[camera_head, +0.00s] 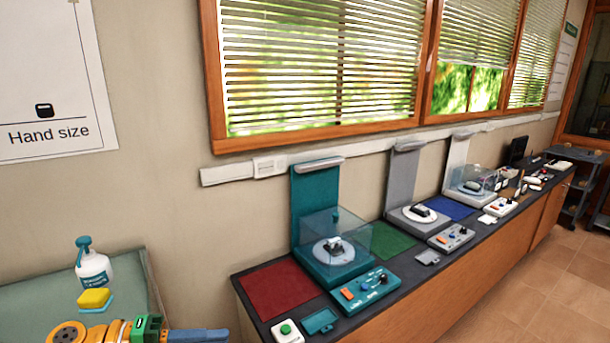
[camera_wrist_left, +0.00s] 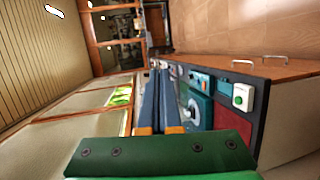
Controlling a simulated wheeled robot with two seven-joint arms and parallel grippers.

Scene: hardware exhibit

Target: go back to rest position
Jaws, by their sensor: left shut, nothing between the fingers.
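My left gripper (camera_head: 224,335) comes in at the bottom left of the head view, its blue fingers pointing right. It is shut with nothing between the fingers. In the left wrist view its two long fingers (camera_wrist_left: 158,95) lie together, pointing along the counter. My right gripper is not in view.
A dark counter (camera_head: 238,288) along the wall bears a teal display stand (camera_head: 310,215), a red mat (camera_head: 278,288) and a button box (camera_head: 287,331). A spray bottle (camera_head: 93,268) and a yellow sponge (camera_head: 95,298) stand on the left table (camera_head: 140,275). The floor (camera_head: 555,270) at right is clear.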

